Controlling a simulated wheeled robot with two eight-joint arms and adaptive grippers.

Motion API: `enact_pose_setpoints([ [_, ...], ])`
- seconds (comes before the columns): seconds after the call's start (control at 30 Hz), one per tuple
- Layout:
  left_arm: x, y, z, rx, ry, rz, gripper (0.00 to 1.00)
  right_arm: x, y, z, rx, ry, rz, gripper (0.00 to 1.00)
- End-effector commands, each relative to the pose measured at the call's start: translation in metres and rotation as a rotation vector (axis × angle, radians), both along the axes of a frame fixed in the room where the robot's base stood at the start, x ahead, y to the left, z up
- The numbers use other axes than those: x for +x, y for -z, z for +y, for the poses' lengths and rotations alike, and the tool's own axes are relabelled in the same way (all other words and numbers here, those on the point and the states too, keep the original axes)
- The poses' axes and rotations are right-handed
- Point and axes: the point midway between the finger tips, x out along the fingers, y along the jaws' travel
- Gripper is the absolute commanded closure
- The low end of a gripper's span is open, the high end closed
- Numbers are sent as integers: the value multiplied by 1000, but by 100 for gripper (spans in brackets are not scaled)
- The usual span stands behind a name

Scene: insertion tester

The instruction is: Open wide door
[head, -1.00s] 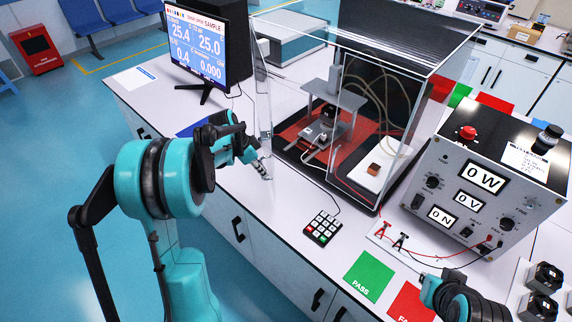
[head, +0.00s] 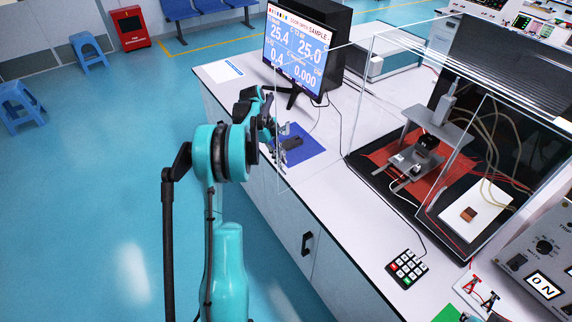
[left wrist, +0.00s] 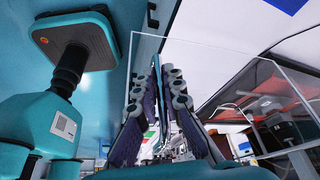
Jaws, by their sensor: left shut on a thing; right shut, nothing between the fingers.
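The wide door (head: 328,125) is a clear panel on the left side of the transparent test enclosure (head: 405,120). It stands swung out toward the monitor, and the enclosure's left side looks open. My left gripper (head: 284,148) is shut on the door's free edge, above the left edge of the bench. In the left wrist view, the fingers (left wrist: 163,105) lie on both sides of the clear panel (left wrist: 215,68). The exact contact is hard to see. My right gripper is not in view.
The monitor (head: 296,52) stands close behind the door, with a blue mat (head: 308,158) below it. A keypad (head: 406,268) lies at the bench front. Inside the enclosure is a metal fixture (head: 425,145). Open floor (head: 120,190) lies to the left.

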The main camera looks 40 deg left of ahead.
Motion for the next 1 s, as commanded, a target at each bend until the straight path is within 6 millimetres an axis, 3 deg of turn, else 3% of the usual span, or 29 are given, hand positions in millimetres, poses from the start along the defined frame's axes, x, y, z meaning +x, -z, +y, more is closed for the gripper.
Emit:
enact_pose_setpoints([
  [0.2,14,1,25,2,100,0,100,0,-6,0,0,0,0,100],
  [0.4,21,1,37,3,150,1,100,0,-9,0,0,0,0,100],
  [0.9,24,1,41,3,165,0,100,0,-9,0,0,0,0,100],
  [1.0,24,1,40,2,165,0,71,0,-9,0,0,0,0,100],
])
